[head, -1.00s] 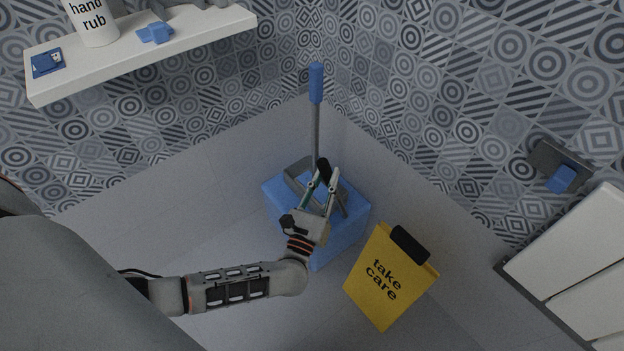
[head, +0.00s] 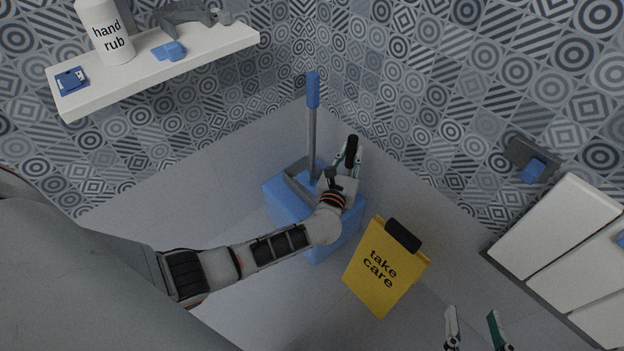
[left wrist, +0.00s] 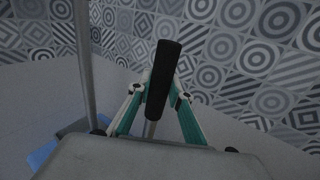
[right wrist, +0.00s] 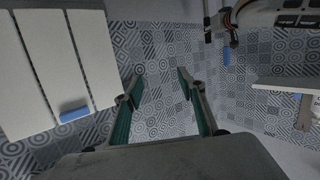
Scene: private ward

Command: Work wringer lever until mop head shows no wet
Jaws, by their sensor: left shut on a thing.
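The blue bucket (head: 278,212) stands on the floor with a grey wringer (head: 297,183) on top. A mop with a grey pole and blue top grip (head: 313,92) stands upright in it; its mop head is hidden, so I cannot tell whether it is wet. My left gripper (head: 348,158) is shut on the wringer lever's black grip (head: 352,146), right of the pole. In the left wrist view the black grip (left wrist: 163,75) is tilted between the fingers, with the mop pole (left wrist: 84,65) at left. My right gripper (head: 473,325) is open and empty, low at right.
A yellow "take care" sign (head: 385,270) stands right of the bucket. A white shelf (head: 150,70) with a hand rub bottle (head: 104,32) is at upper left. White panels (head: 560,225) and a wall bracket (head: 520,153) are at right. Patterned walls meet behind the bucket.

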